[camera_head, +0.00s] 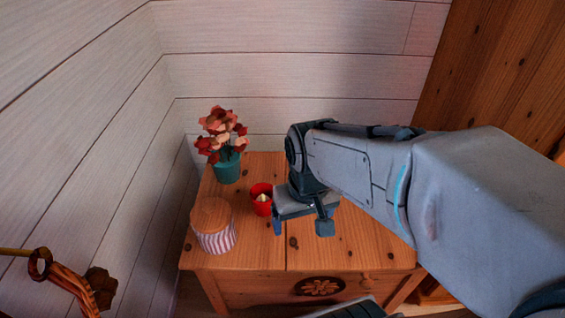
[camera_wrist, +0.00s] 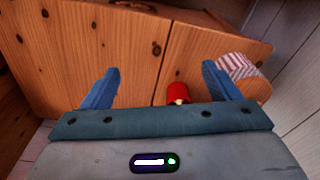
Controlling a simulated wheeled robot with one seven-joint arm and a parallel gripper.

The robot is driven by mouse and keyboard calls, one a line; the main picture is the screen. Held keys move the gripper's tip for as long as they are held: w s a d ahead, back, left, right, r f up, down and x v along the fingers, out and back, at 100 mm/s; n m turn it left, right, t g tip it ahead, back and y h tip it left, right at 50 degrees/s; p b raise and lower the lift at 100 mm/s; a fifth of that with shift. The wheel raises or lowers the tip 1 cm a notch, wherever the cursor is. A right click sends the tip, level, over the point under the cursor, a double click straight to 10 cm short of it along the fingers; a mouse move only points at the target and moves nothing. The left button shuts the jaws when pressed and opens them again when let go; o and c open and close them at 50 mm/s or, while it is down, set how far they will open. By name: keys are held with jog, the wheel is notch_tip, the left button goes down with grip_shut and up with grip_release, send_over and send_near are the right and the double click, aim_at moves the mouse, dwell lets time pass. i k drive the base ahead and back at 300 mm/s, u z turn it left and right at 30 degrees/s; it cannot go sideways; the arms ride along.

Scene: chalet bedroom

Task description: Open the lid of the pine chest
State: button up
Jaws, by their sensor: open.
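The pine chest (camera_head: 350,248) stands against the white wall, with a flat wooden top and a dark round flower ornament on its front. Its top lies flat and looks shut. A seam runs front to back across the top. In the wrist view the pine top (camera_wrist: 60,60) fills much of the picture. My gripper (camera_head: 301,226) is over the middle of the top, fingers apart and empty, pointing down.
On the top's left part stand a teal pot with red and pink flowers (camera_head: 226,150), a red candle cup (camera_head: 262,207) close beside my gripper, and a striped jar with a wooden lid (camera_head: 215,238). White plank walls stand behind and left. A wooden panel (camera_head: 490,70) rises at right.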

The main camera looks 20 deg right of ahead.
aim_at(361, 245)
jog(key=z, duration=0.25)
jog(key=k, duration=1.1)
jog(key=z, duration=0.85)
jog(key=i, duration=0.5)
jog(key=u, duration=0.05)
